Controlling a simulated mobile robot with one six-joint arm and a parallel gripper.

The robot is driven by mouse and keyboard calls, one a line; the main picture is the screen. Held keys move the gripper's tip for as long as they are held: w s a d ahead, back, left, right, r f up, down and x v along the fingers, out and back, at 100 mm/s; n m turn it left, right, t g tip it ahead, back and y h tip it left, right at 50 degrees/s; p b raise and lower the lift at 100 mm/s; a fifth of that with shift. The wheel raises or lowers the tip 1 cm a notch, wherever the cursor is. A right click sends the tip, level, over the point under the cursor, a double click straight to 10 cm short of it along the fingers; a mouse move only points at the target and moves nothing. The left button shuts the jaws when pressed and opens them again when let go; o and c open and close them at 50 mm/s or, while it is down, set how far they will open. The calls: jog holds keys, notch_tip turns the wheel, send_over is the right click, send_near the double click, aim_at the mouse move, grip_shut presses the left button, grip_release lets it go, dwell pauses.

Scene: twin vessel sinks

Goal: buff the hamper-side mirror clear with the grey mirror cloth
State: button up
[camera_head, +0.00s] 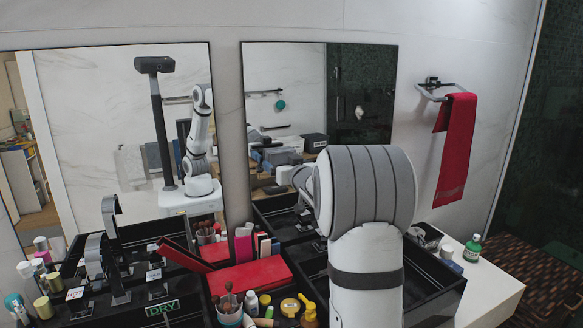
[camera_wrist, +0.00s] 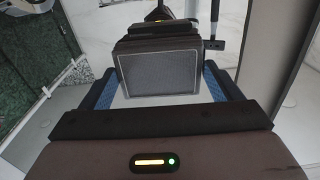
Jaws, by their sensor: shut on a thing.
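The right mirror (camera_head: 320,85) hangs above the basins, on the side of the brown woven surface. It shows dark green tiling and other reflections; a small pale spot is on or in it, and I cannot tell whether haze remains. The left mirror (camera_head: 90,110) hangs beside it. In the wrist view my gripper (camera_wrist: 160,88) has blue-sided fingers shut on a grey-faced, dark-edged pad (camera_wrist: 160,72), which looks like the folded grey mirror cloth. In the head view my arm hides the gripper and the mirror's lower right. Contact with the glass cannot be told.
Black basins and taps (camera_head: 115,250) stand at left, with another basin (camera_head: 430,280) behind my arm. Red boxes (camera_head: 250,275), cups and bottles crowd the middle. A red towel (camera_head: 457,150) hangs at right above a green bottle (camera_head: 472,248). A brown woven surface (camera_head: 550,285) is lower right.

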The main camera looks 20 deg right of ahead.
jog(key=a+b, duration=0.2)
jog(key=a, duration=0.3)
jog(key=shift+a+b, duration=0.1)
jog(key=shift+b, duration=0.3)
jog(key=s, duration=0.6)
jog(key=shift+b, duration=0.4)
jog(key=shift+s+r, duration=0.1)
jog(key=shift+s, duration=1.4)
